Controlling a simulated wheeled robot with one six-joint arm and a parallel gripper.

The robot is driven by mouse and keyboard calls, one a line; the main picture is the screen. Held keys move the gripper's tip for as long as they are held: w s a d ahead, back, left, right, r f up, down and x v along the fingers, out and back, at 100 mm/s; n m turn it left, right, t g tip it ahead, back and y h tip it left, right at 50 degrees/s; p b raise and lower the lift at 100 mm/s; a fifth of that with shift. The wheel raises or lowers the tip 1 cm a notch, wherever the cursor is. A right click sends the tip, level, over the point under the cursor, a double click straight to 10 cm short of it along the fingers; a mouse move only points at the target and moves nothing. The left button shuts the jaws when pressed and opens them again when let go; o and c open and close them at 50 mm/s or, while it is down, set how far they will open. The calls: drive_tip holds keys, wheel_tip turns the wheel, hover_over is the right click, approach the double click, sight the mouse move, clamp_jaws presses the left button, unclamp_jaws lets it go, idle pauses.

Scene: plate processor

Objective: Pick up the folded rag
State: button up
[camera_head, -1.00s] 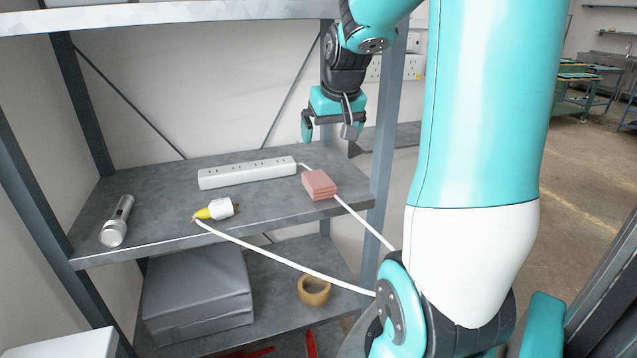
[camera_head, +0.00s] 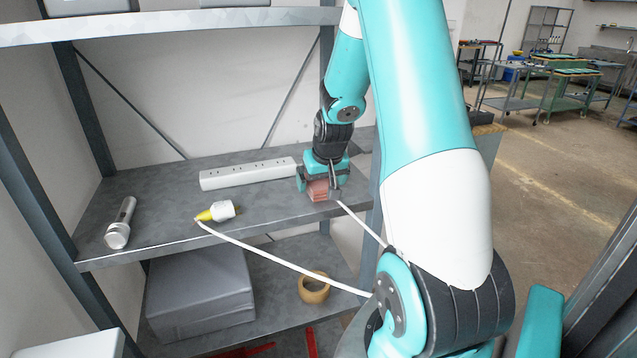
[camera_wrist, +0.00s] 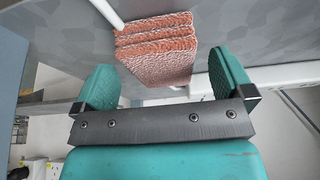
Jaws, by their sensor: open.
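The folded rag (camera_head: 318,190) is a small pinkish-red stack of layers on the grey middle shelf, near its front right corner. In the wrist view the rag (camera_wrist: 157,50) shows its layered edge and lies just beyond and between the fingertips. My gripper (camera_head: 320,187) is open and points down at the rag, with a finger on either side. In the wrist view my gripper (camera_wrist: 165,85) has its teal fingers spread wider than the rag, and a gap shows on each side. The head view hides part of the rag behind the fingers.
A white power strip (camera_head: 247,173) lies left of the rag, and a white cable (camera_head: 362,224) runs by the rag. A yellow-tipped plug (camera_head: 218,211) and a flashlight (camera_head: 121,223) lie further left. A shelf post (camera_head: 376,205) stands close on the right.

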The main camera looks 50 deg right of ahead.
drive_tip(key=shift+x, duration=0.8)
drive_tip(key=c, duration=1.1)
drive_tip(key=shift+r, duration=0.8)
wheel_tip(320, 180, up, 2)
drive_tip(key=shift+r+b, duration=0.1)
drive_tip(key=shift+b, duration=0.5)
drive_tip(key=shift+s+a+b, duration=1.55)
drive_tip(key=shift+s+b, duration=0.15)
drive_tip(key=shift+s, duration=0.85)
drive_tip(key=shift+s+a+b, duration=1.6)
drive_tip(key=shift+s+b, duration=0.05)
drive_tip(key=shift+s, duration=0.9)
drive_tip(key=shift+s+a+b, duration=1.55)
drive_tip(key=shift+s+b, duration=0.15)
drive_tip(key=shift+s, duration=0.85)
